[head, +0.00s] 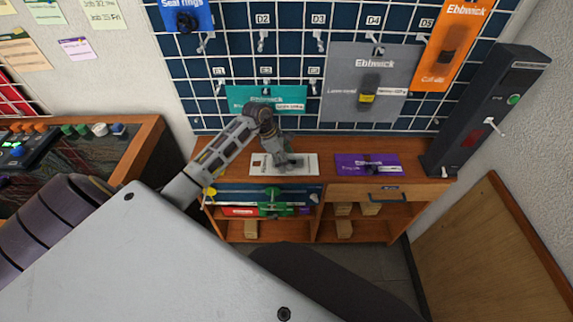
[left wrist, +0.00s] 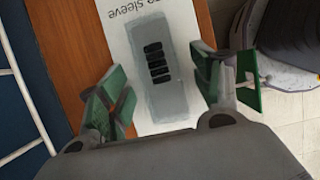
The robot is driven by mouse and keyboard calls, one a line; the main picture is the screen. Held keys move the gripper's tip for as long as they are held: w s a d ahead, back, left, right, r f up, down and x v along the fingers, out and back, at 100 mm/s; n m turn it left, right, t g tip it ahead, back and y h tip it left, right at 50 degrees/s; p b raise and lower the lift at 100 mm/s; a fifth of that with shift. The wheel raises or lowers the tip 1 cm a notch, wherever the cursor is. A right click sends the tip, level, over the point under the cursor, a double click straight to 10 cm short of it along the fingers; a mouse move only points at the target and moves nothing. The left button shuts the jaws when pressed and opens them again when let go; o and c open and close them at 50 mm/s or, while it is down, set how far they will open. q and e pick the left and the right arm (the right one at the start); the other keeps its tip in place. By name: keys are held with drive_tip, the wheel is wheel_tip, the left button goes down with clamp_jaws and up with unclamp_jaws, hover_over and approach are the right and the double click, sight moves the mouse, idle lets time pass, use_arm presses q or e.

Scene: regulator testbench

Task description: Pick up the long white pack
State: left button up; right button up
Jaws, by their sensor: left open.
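The long white pack (head: 308,169) lies flat on the wooden bench top, partly hidden by my left gripper (head: 290,162) above it. In the left wrist view the pack (left wrist: 140,22) has printing ending in "sleeve" and a grey window with several black pieces. My left gripper (left wrist: 166,95) is open there, with green pads on either side of the pack. I cannot tell whether a pad touches it. My right gripper is not in view.
A purple pack (head: 350,160) lies to the right on the bench (head: 326,180). A dark upright column (head: 485,110) stands at its right end. Behind, a blue pegboard (head: 230,65) holds hanging packs, including a teal one (head: 240,97) and a grey one (head: 343,70).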

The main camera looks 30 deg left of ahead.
use_arm(q)
drive_tip(key=c, duration=1.1)
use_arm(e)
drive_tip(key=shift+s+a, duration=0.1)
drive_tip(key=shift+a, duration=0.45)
use_arm(q)
drive_tip(key=shift+r, duration=0.15)
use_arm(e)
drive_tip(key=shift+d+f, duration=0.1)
